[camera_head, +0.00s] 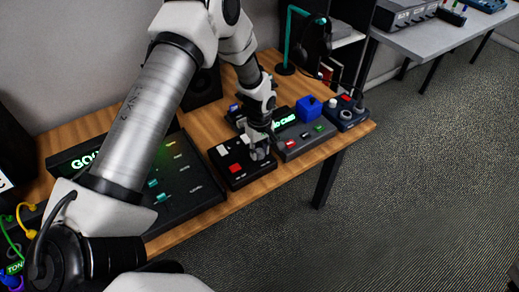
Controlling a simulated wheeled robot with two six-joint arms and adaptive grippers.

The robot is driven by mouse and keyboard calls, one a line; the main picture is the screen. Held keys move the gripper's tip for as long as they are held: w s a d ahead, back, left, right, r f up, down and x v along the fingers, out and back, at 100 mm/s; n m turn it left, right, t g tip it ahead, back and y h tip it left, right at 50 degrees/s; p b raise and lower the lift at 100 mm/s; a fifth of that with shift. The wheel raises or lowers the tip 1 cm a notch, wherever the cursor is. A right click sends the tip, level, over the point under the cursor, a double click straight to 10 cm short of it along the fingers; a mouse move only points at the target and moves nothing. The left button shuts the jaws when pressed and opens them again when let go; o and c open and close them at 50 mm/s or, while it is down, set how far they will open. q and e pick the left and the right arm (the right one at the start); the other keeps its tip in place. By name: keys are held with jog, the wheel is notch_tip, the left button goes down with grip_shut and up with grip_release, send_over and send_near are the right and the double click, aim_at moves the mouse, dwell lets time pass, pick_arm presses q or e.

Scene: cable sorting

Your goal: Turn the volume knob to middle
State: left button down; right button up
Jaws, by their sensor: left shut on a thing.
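My left arm comes in from the left and reaches across the wooden table. My left gripper (259,151) points down at the right side of a small black box (236,183) with red and white buttons. It is shut on a small light-coloured knob at the box's right side, apparently the volume knob. The fingers hide most of the knob, so I cannot tell its angle or read a label. My right gripper is not in view.
A dark slider panel (190,205) lies left of the box. A grey panel (305,146) with a blue block (309,108) and a dark-blue box (346,115) stand right of it. A headphone stand (286,69) stands behind. The table's front edge is close.

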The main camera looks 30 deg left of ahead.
pick_arm(q)
jog(key=shift+s+f+m, duration=0.1)
jog(key=shift+f+m, duration=0.05)
jog(key=shift+m, duration=0.15)
jog(key=m+p, duration=0.1)
jog(key=m, duration=0.2)
jog(key=shift+m, duration=0.3)
jog(key=m, duration=0.4)
jog(key=shift+s+f+m, duration=0.1)
jog(key=shift+m, duration=0.2)
jog(key=m, duration=0.8)
jog(key=shift+m, duration=0.3)
jog(key=c, duration=0.8)
grip_release()
jog(key=shift+w, duration=0.25)
